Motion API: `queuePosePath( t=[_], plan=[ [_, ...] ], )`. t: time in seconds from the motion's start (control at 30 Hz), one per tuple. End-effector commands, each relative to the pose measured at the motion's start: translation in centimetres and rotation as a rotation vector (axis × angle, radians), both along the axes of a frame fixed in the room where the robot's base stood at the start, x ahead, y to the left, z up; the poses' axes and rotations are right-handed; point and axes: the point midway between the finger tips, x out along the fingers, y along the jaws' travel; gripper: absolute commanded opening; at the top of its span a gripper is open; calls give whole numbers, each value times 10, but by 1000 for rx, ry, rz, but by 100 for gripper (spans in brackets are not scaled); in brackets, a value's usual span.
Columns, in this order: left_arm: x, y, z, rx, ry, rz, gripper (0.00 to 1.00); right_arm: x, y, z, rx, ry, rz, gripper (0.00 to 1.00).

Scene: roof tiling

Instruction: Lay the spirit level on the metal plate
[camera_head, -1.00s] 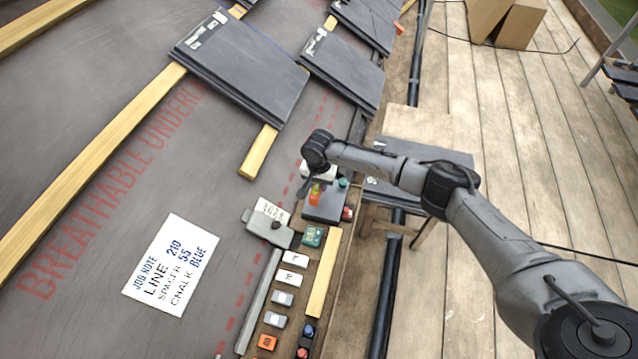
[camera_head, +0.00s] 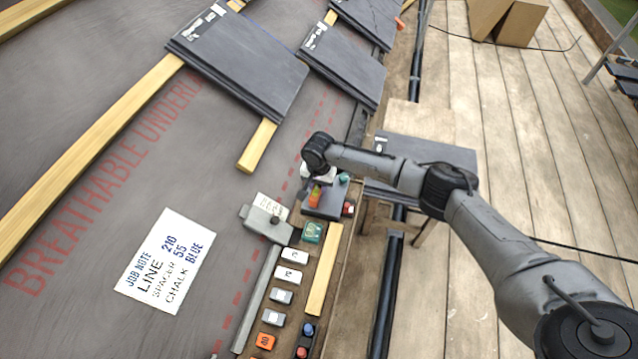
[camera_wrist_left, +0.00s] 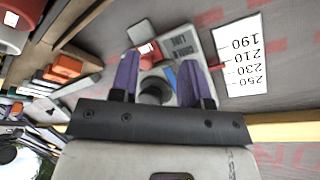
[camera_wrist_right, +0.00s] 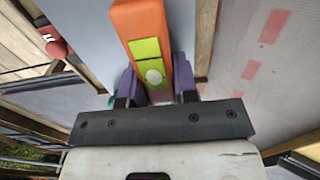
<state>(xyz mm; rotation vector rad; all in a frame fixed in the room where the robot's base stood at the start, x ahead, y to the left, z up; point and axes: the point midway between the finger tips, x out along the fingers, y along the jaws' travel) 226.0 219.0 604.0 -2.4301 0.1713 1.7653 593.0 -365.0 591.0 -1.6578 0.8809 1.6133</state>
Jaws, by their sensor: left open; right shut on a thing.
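The orange spirit level (camera_wrist_right: 142,30) has yellow-green vials and sits between the purple fingers of my right gripper (camera_wrist_right: 158,88), which is shut on it. In the head view the level (camera_head: 317,191) shows as a small orange piece below my right wrist, over the dark grey metal plate (camera_head: 332,211). A blue-grey surface, probably the plate (camera_wrist_right: 85,35), lies behind it in the right wrist view. I cannot tell whether the level touches the plate. My left gripper (camera_wrist_left: 158,88) is open in its wrist view, above a grey chalk-line box (camera_wrist_left: 188,50); nothing is visibly gripped.
A green box (camera_head: 312,232), several small blocks and a wooden strip (camera_head: 323,270) lie below the plate. A teal-topped item (camera_head: 343,178) and a red item (camera_head: 348,208) stand at its right edge. Slate tiles (camera_head: 240,65) lie above. A job note (camera_head: 165,260) is on the underlay.

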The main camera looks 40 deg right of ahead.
Motion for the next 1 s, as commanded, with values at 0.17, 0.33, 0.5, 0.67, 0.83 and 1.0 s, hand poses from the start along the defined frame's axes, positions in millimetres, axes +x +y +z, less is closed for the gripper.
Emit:
queuePosePath(
  t=[0.17,0.33,0.5,0.67,0.83,1.0],
  plan=[
    [0,-1,0,-4,1,3,43,0,0,0,0,0,0,1],
    [0,-3,0,-11,2,7,43,0,0,0,0,0,-1,1],
    [0,-4,2,-14,2,9,43,0,0,-1,-1,1,-1,1],
    [0,-4,4,-13,2,8,43,0,0,-3,-1,1,-1,1],
    [0,-3,3,-9,2,6,43,0,-1,-4,-1,0,-1,41],
    [0,-1,3,-3,3,2,43,0,0,-4,-1,0,-1,57]
  ],
)
